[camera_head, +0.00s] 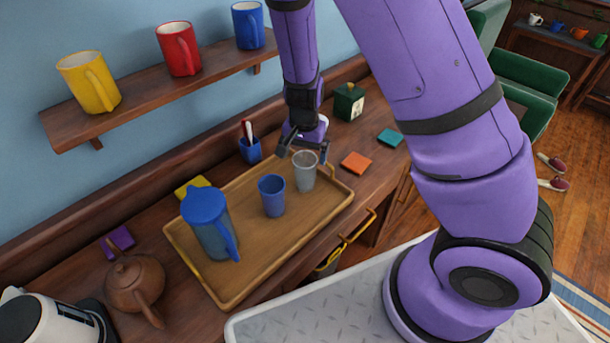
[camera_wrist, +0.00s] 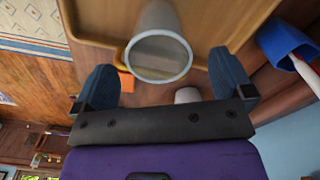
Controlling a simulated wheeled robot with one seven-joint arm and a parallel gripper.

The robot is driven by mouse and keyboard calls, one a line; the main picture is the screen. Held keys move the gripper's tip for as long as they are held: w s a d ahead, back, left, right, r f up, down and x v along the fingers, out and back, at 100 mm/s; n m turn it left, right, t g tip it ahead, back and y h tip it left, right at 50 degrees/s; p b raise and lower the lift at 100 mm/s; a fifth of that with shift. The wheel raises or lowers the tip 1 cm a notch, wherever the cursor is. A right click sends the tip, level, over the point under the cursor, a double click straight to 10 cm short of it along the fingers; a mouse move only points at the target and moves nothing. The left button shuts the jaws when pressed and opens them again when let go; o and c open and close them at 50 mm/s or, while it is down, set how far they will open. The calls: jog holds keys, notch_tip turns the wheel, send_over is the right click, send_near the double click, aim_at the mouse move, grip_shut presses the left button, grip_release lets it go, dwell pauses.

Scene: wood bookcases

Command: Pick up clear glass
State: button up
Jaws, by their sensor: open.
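The clear glass (camera_head: 305,171) stands upright on the wooden tray (camera_head: 237,290), at its right end. My gripper (camera_head: 304,150) is just above and behind the glass, with its fingers apart. In the wrist view the glass (camera_wrist: 158,55) lies ahead of the space between the two fingertips of my gripper (camera_wrist: 165,85), and nothing is held. Whether a finger touches the glass cannot be told.
A blue cup (camera_head: 272,195) stands left of the glass, and a blue pitcher (camera_head: 209,225) stands farther left on the tray. A blue pen holder (camera_head: 250,149) is behind the tray. Orange (camera_head: 356,163) and teal (camera_head: 389,138) squares lie to the right.

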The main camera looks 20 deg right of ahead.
aim_at(305, 166)
jog(key=shift+d+f, duration=0.1)
jog(key=shift+f, duration=2.5)
jog(key=c, duration=1.1)
